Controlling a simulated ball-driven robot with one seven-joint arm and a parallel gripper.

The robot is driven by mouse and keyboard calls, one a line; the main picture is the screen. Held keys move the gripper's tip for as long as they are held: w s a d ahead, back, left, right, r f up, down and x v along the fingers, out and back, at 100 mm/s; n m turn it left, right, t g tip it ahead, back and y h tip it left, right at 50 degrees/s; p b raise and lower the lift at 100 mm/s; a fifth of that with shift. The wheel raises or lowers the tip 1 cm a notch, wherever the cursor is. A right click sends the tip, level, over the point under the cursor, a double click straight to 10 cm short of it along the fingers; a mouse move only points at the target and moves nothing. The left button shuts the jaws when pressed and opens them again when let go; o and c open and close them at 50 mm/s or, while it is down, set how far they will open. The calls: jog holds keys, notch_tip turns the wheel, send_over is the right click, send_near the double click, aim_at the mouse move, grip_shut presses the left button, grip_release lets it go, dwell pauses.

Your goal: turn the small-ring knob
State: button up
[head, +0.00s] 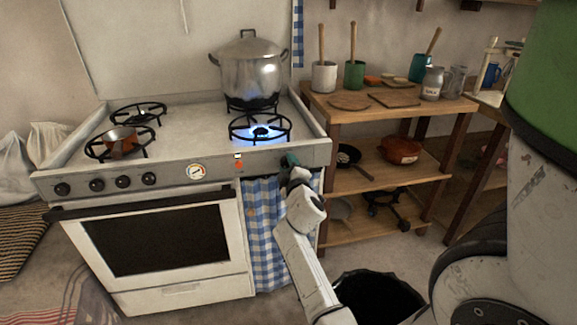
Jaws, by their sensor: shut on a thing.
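The white stove has a front panel (110,181) with several dark knobs at its left part and a round gauge (196,172) near the middle. My gripper (290,161) is at the right end of this panel, reaching up from below. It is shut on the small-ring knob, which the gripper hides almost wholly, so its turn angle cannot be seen. The front right burner (260,131) has a small ring of blue flame and no pot on it.
A large lidded steel pot (249,72) stands on the back right burner. A small copper pan (119,141) sits front left. A blue checked cloth (264,228) hangs beside my arm. A wooden shelf (398,187) stands to the right, and a black bin (377,297) below.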

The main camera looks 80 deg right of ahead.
jog(key=shift+n, duration=0.3)
jog(key=o, duration=1.1)
jog(key=shift+c, duration=0.2)
jog(key=shift+a, duration=0.1)
jog(key=b+v, duration=0.1)
jog(key=v, duration=0.9)
jog(key=shift+s+a, duration=0.15)
jog(key=shift+a, duration=0.1)
